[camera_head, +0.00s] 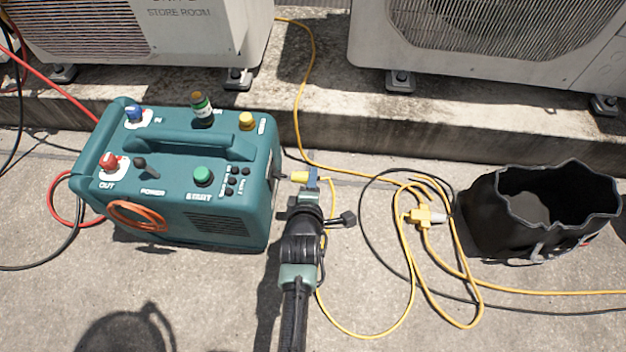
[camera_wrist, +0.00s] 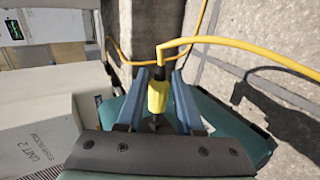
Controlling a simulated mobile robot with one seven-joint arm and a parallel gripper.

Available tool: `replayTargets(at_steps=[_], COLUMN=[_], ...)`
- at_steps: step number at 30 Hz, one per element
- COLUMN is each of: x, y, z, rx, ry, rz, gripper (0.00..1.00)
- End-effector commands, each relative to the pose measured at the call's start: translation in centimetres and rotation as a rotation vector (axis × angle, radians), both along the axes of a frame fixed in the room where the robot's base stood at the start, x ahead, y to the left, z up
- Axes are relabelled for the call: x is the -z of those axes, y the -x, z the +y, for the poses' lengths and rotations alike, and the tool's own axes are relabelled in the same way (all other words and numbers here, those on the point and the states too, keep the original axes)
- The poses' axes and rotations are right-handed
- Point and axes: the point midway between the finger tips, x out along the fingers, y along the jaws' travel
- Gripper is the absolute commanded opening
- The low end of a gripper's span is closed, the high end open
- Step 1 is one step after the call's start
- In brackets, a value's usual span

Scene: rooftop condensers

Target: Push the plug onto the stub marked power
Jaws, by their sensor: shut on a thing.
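The yellow plug (camera_head: 299,176) is held level beside the right side of the teal machine (camera_head: 262,190). A short dark stub (camera_head: 283,177) shows between the plug and that side; I cannot tell whether they touch, and no marking is readable there. The word POWER is on the machine's top, near a black switch. My gripper (camera_head: 311,178) is shut on the plug. In the wrist view the plug (camera_wrist: 157,97) sits between the blue fingers of my gripper (camera_wrist: 159,78), with its yellow cable (camera_wrist: 225,42) running up and right.
The yellow cable loops over the concrete to a connector (camera_head: 426,215). A black bag (camera_head: 535,215) stands open at the right. Condenser units (camera_head: 490,45) stand on a concrete ledge (camera_head: 350,115) behind. An orange coil (camera_head: 137,215) hangs on the machine's front.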

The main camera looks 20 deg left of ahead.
Motion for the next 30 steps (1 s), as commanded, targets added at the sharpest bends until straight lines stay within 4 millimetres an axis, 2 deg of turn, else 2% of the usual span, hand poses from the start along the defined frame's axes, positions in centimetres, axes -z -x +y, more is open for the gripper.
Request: replayTargets(at_steps=[30], x=[-0.04], y=[0.20], z=[0.74], rx=[-0.002], ry=[-0.001], rz=[0.000], gripper=[0.00])
